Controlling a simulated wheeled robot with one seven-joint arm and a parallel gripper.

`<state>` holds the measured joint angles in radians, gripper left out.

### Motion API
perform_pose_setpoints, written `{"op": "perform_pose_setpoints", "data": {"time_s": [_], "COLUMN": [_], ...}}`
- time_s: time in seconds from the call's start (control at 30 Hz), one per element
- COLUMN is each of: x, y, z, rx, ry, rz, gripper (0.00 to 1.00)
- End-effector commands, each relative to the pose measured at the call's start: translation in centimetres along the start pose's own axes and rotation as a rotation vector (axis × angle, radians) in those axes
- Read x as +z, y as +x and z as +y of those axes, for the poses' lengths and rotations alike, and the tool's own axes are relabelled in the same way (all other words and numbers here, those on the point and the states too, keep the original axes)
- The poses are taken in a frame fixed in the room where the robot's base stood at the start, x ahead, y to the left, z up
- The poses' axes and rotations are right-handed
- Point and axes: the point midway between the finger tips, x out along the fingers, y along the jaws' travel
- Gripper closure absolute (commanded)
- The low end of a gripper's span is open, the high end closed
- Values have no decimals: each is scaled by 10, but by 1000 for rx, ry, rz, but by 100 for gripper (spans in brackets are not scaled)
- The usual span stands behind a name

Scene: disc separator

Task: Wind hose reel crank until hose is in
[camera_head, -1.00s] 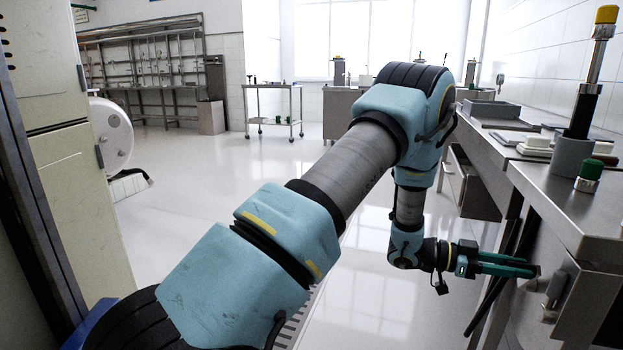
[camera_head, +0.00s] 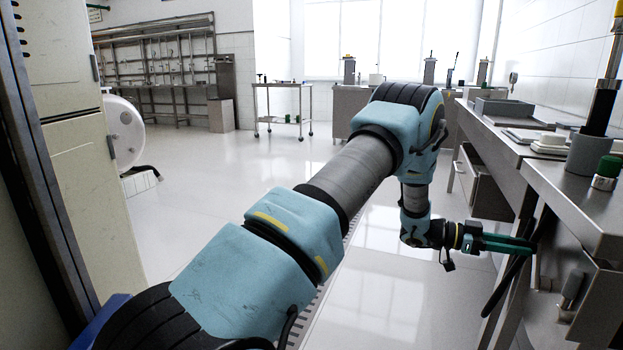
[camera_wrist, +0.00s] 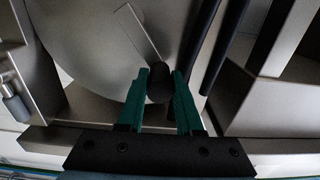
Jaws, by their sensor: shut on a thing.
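My gripper (camera_head: 512,243) reaches in at the side of the right-hand bench. In the wrist view its green fingers (camera_wrist: 160,100) are shut on the dark round crank handle (camera_wrist: 159,84). A thin metal crank arm (camera_wrist: 140,30) runs from the handle up and to the left across a large grey reel disc (camera_wrist: 85,60). In the head view the reel and crank are hidden. A black hose (camera_head: 503,287) hangs down beside the bench, close by my fingertips. Dark hose-like lengths (camera_wrist: 228,85) also show right of the handle in the wrist view.
The steel bench (camera_head: 570,185) at right carries a green-capped container (camera_head: 606,172) and white trays. A metal latch or handle (camera_head: 572,288) sticks out from its side. A tall cabinet (camera_head: 75,160) stands close at left. The white floor (camera_head: 210,200) ahead is open.

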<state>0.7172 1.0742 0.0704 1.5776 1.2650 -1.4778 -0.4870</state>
Motion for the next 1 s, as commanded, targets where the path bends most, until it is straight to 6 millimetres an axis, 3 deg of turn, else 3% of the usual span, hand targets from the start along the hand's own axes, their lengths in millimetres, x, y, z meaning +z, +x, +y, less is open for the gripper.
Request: {"op": "perform_pose_setpoints", "data": {"time_s": [0.4,1.0], "x": [26,76], "y": [0,0], "z": [-23,-30], "rx": [-3,-1], "ry": [3,0], "rz": [-1,-1], "gripper": [100,100]}}
